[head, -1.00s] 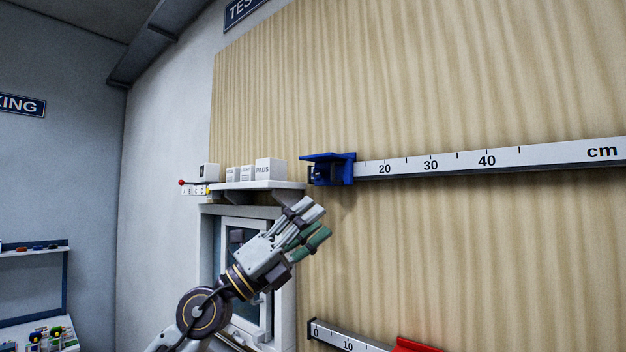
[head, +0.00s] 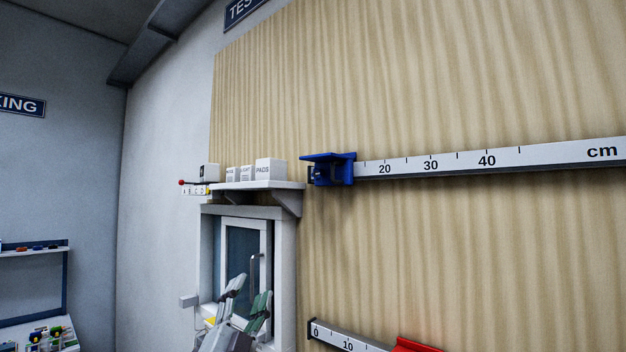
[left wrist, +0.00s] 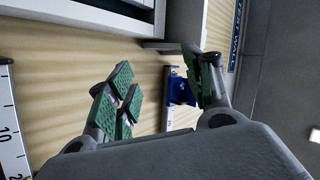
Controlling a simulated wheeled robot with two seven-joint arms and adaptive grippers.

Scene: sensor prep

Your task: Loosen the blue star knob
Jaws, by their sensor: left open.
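A blue carriage (head: 336,169) sits at the left end of the upper white rail (head: 480,160) on the wooden wall board. A star knob cannot be made out clearly on it. The carriage also shows in the left wrist view (left wrist: 183,92), partly covered by a finger. My left gripper (head: 246,293) is open and empty, low in front of the small window and well below the carriage. In the left wrist view its green-padded fingers (left wrist: 160,85) stand apart with nothing between them. My right gripper is not in view.
A shelf (head: 290,186) with white boxes (head: 269,171) is just left of the carriage, above a window with a handle (head: 253,270). A lower rail (head: 340,338) carries a red piece (head: 414,346). The board between the rails is clear.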

